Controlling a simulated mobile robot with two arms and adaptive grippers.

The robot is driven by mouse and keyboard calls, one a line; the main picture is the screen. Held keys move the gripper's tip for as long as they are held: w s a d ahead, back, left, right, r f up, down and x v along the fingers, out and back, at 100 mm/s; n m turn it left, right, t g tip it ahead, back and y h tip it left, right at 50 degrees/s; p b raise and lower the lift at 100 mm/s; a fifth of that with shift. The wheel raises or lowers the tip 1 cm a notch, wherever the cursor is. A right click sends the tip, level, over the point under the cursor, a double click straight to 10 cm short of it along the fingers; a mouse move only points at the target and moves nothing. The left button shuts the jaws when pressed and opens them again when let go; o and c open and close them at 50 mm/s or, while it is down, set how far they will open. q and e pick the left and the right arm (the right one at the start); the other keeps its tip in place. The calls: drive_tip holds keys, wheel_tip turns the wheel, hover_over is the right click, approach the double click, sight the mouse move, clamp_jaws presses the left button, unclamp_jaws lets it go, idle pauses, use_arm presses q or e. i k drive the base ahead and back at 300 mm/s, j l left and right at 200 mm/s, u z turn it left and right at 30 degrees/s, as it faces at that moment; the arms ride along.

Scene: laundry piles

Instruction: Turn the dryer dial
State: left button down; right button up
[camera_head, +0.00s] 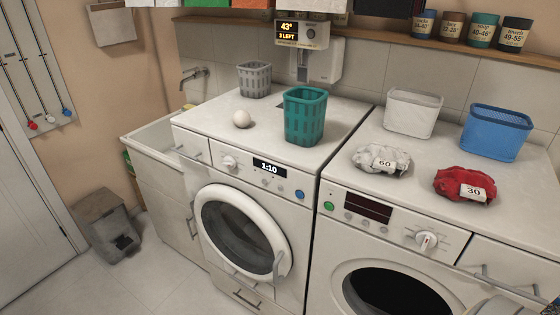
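Two white front-loading machines stand side by side; no label says which is the dryer. The right machine (350,229) has a dark display (368,206), a green button (328,206) and a white dial (427,241) with a small red mark. Its round front is dark and cut off by the lower edge. The left machine (300,236) has a dial (229,162), a display (269,168) reading 1:10, a blue button (299,195) and a shut round door (242,232). Neither gripper can be made out; a grey rounded part shows at the lower right edge.
On top are a grey basket (254,80), teal basket (304,116), white ball (241,119), white basket (412,112), blue basket (496,133), white cloth pile marked 60 (381,160) and red pile marked 30 (465,185). A sink (152,137) stands left.

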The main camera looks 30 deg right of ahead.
sight(229, 162)
drive_tip(key=i+j+z, duration=0.25)
drive_tip(key=z, duration=0.2)
drive_tip(key=i+j+z, duration=0.2)
drive_tip(key=j+z, duration=0.3)
drive_tip(key=i+j+z, duration=0.15)
drive_tip(key=j+z, duration=0.15)
drive_tip(key=z, duration=0.15)
